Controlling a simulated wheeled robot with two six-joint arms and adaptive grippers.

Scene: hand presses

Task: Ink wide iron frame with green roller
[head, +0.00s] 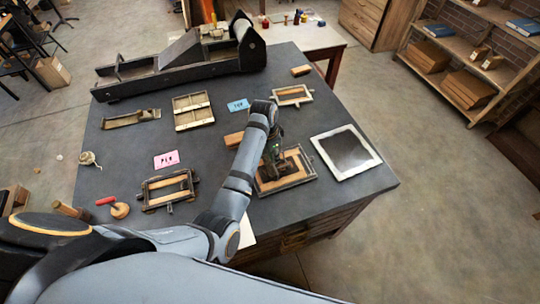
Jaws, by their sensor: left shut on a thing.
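My left gripper (274,150) reaches in from the lower left over the right part of the dark table. It is shut on the green roller (268,156), of which only a little green shows; the gripper hides the rest. Directly below is a dark iron frame (305,172) with wooden pieces inside, which looks like the wide one. I cannot tell whether the roller touches it. Another iron frame (168,190) with wooden bars lies at the front left, by a pink card (166,160). My right gripper is out of view.
A white-rimmed dark slab (346,152) lies close to the right. A smaller frame (292,95) and a blue card (238,105) lie behind. A red-handled tool (119,209) lies front left. A long black press (180,66) fills the back edge.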

